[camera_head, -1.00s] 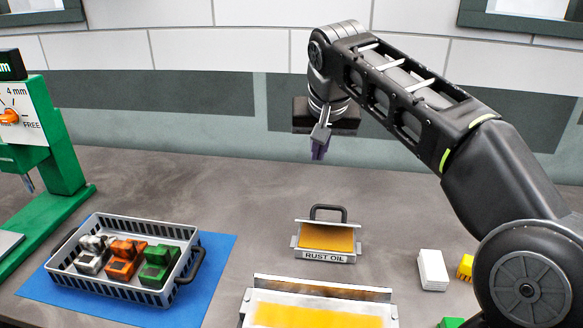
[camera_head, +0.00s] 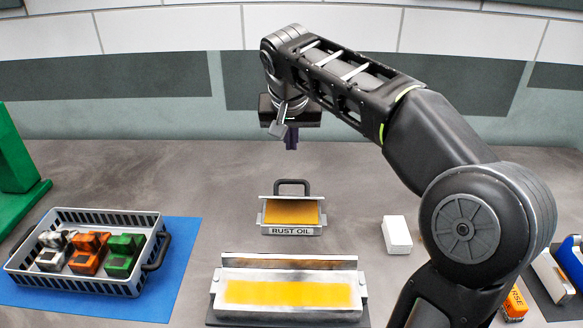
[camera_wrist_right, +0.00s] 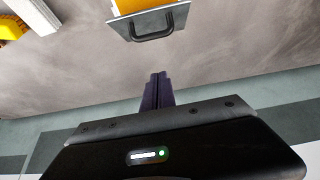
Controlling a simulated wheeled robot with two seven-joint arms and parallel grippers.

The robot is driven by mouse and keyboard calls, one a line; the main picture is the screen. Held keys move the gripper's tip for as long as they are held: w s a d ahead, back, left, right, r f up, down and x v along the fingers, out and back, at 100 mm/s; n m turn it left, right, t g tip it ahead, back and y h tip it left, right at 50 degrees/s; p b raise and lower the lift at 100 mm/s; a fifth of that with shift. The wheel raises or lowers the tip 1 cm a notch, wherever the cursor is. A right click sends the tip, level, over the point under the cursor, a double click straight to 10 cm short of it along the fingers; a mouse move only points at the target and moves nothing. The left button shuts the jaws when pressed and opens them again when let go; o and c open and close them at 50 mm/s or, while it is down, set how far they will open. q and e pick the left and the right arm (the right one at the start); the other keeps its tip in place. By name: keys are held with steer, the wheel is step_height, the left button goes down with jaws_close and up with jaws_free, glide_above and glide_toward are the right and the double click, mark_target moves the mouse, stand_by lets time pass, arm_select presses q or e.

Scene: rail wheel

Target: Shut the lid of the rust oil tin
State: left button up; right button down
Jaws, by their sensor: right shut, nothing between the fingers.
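The rust oil tin (camera_head: 291,229) stands on the grey bench in the middle of the head view, its label facing me and amber oil showing inside. Its lid (camera_head: 292,188) stands open at the back, with a dark loop handle on it. In the right wrist view the lid (camera_wrist_right: 172,22) and its handle show at the top. My right gripper (camera_head: 291,144) is behind and above the tin, pointing down, shut and empty, apart from the lid. Its fingers (camera_wrist_right: 157,92) are together in the right wrist view. My left gripper is not in view.
A larger open tray (camera_head: 215,300) with yellow contents stands in front of the tin. A grey basket (camera_head: 75,284) holding several small blocks sits on a blue mat (camera_head: 185,262) at left. A white block (camera_head: 397,234) stands to the right.

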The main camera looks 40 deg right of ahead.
step_height(320, 180, down, 6)
steer(key=shift+s, duration=0.1)
steer(key=shift+s+a+f, duration=0.15)
steer(key=shift+s+f, duration=0.05)
steer(key=shift+f, duration=0.2)
steer(key=shift+a, duration=0.1)
